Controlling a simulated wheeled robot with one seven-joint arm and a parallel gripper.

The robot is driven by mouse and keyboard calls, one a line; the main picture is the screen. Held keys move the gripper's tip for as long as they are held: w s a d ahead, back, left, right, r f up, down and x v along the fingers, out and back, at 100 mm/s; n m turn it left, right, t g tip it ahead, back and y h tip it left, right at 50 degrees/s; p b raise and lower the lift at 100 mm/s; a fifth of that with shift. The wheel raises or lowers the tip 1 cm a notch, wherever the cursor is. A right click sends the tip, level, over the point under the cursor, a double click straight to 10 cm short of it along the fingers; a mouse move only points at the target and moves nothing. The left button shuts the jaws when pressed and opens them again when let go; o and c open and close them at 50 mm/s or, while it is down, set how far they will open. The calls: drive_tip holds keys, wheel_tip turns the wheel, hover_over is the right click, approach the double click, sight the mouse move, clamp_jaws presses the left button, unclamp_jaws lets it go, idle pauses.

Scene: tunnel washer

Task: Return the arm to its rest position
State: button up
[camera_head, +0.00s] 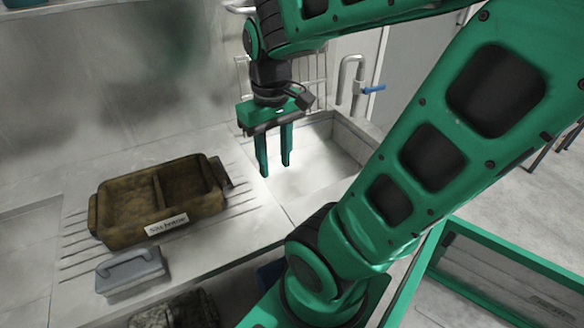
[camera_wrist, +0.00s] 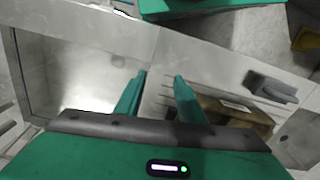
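My gripper (camera_head: 275,160) is above the edge between the sink basin (camera_head: 300,188) and the ribbed drainboard, its two green fingers pointing down. The fingers stand apart with nothing between them. In the wrist view my gripper (camera_wrist: 160,85) also shows open and empty, with the sink basin (camera_wrist: 85,70) to the left and the drainboard to the right. My green arm reaches in from the right in the head view, bent above the counter.
A dirty brown divided tray (camera_head: 148,200) with a white label sits on the drainboard, left of my gripper. A grey lidded box or brush (camera_head: 131,273) lies in front of it. A tap with a blue handle (camera_head: 372,89) stands behind the sink. A green-framed cart (camera_head: 500,259) is at the lower right.

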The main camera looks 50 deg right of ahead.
drive_tip(key=s+m, duration=0.1)
drive_tip(key=s+d+m, duration=0.1)
drive_tip(key=s, duration=0.1)
drive_tip(key=s+f+m, duration=0.1)
drive_tip(key=s, duration=0.1)
drive_tip(key=shift+d+f, duration=0.1)
drive_tip(key=shift+d, duration=0.2)
drive_tip(key=shift+w+f, duration=0.25)
drive_tip(key=shift+w, duration=0.35)
